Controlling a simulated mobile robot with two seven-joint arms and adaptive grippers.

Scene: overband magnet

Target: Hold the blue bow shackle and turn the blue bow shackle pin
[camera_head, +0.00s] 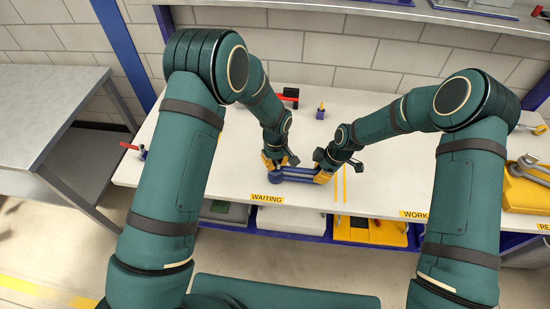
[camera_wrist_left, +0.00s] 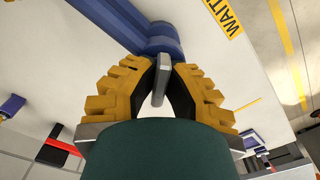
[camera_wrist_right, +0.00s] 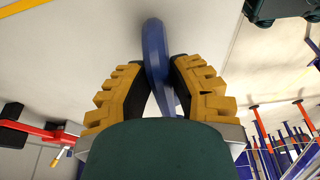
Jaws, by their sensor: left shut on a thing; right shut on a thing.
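The blue bow shackle (camera_head: 298,172) lies low over the white table near the WAITING label, between my two grippers. My left gripper (camera_head: 271,164) is shut on the flat grey tab of the pin (camera_wrist_left: 161,78), beside the thick blue end of the shackle (camera_wrist_left: 152,40) in the left wrist view. My right gripper (camera_head: 322,175) is shut on the blue bow (camera_wrist_right: 155,55), which passes between its yellow fingers in the right wrist view. The rest of the pin is hidden, and I cannot tell whether the shackle touches the table.
A red and black tool (camera_head: 289,96) and a small yellow and blue item (camera_head: 320,111) stand behind on the white table (camera_head: 215,185). A red-handled tool (camera_head: 131,146) is at the left. A yellow tray (camera_head: 522,190) is at the right. The table around the shackle is clear.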

